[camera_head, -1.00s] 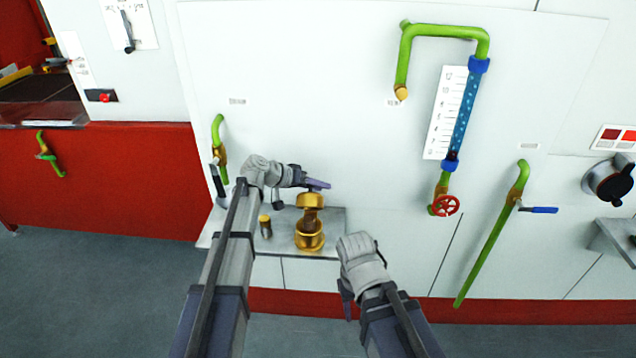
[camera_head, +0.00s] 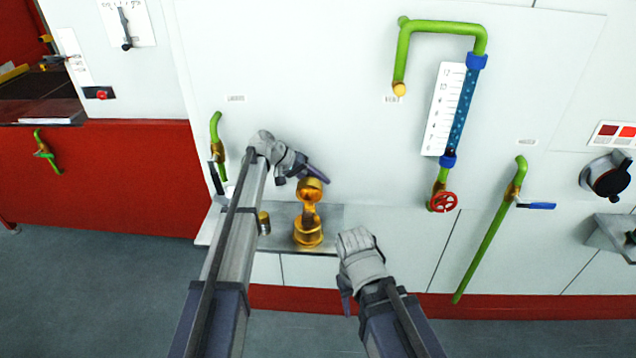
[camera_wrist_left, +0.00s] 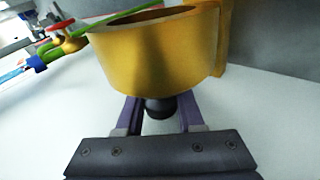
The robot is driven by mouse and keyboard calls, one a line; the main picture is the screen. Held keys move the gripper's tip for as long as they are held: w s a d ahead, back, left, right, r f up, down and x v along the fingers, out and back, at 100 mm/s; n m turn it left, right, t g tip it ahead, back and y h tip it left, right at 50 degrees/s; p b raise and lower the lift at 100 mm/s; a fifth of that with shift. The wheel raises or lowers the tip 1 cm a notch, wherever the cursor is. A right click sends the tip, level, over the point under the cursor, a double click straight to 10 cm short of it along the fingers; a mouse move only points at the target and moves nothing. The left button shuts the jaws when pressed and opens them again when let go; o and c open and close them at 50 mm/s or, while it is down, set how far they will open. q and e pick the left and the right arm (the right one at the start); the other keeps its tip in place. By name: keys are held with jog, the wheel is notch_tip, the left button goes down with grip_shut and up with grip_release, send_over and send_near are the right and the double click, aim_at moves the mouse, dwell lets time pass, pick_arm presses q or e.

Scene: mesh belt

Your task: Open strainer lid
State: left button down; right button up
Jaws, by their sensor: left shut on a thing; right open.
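The brass strainer (camera_head: 307,234) stands on a small grey metal shelf in the head view. Its brass lid (camera_head: 311,191) is swung up at the back, tilted, with its hollow underside facing the camera. My left gripper (camera_head: 318,173) is behind and above the lid. In the left wrist view the gripper (camera_wrist_left: 158,104) has its purple fingers on either side of a black knob (camera_wrist_left: 160,108) on the brass lid (camera_wrist_left: 155,55). My right gripper (camera_head: 346,303) is low, right of the strainer, open and away from it.
A small brass-topped cylinder (camera_head: 264,223) stands on the shelf (camera_head: 335,215) left of the strainer. A green pipe (camera_head: 217,135) is on the wall behind my left arm. A red valve wheel (camera_head: 443,202) and a blue-handled pipe (camera_head: 492,240) are at the right.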

pick_arm(q)
jog(key=shift+s+f, duration=0.15)
jog(key=shift+f, duration=0.05)
jog(key=c, duration=0.6)
grip_release()
jog(key=shift+a, duration=0.1)
jog(key=shift+o, duration=0.2)
jog(key=shift+r, duration=0.1)
jog(key=w+p+v, duration=0.1)
jog(key=p+v, duration=0.4)
jog(key=v, duration=0.2)
jog(key=shift+s+a+r, duration=0.2)
jog(key=shift+s+a, duration=0.1)
jog(key=shift+s, duration=0.15)
jog(key=shift+r+p, duration=0.1)
jog(key=shift+p, duration=0.25)
